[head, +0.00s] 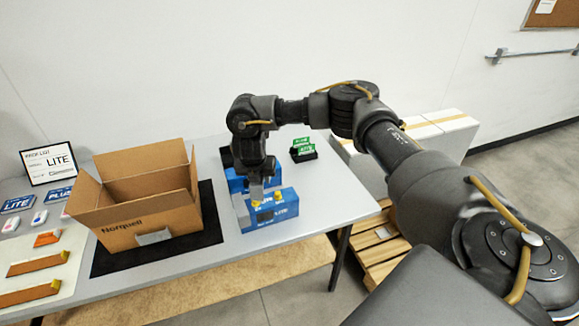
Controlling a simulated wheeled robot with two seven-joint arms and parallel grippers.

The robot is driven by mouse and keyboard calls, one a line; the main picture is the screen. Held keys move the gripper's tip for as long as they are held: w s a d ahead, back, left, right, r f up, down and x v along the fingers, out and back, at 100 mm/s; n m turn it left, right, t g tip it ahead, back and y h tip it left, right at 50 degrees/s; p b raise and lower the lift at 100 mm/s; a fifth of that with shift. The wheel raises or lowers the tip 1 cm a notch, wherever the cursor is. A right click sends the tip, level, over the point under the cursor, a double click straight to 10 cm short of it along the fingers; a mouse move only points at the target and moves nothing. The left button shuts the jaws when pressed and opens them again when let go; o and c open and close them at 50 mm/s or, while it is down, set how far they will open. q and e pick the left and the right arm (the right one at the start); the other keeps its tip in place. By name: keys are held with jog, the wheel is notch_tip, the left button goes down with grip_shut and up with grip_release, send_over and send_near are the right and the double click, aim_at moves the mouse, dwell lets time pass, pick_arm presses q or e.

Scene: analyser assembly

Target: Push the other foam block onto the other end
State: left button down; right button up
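A blue unit marked LITE (264,217) with yellow parts on top stands on the table, right of the open carton. More blue (237,184) shows behind it; I cannot tell whether it is a separate unit. My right arm comes in from the right and its gripper (257,193) points down over the blue unit, close to its top. The arm hides part of the unit, and the fingers are too small to tell open from shut. A dark block-like thing (226,156) sits behind the blue; I cannot tell whether it is foam. My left gripper is not in view.
The open carton marked Norquell (143,226) stands on a black mat (211,222). Green cards (307,142) stand in a black holder at the back. The table (327,202) is clear at right.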

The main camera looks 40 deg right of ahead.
aim_at(289, 189)
jog(key=s+d+f+n+t+y+p, duration=0.1)
jog(key=d+n, duration=0.4)
jog(key=d, duration=0.6)
jog(key=shift+s+d+f+y, duration=0.15)
jog(key=shift+d+f+y, duration=0.15)
jog(key=shift+f, duration=0.4)
jog(key=shift+a, duration=0.1)
jog(key=shift+f+b, duration=0.4)
jog(key=shift+f, duration=0.1)
notch_tip(289, 189, down, 5)
jog(key=b, duration=0.4)
jog(key=shift+r, duration=0.35)
jog(key=shift+w+r, duration=0.1)
jog(key=shift+w, duration=0.1)
jog(key=shift+s+f+b, duration=0.1)
jog(key=shift+f+b, duration=0.75)
jog(key=shift+f, duration=0.4)
dwell(0.8)
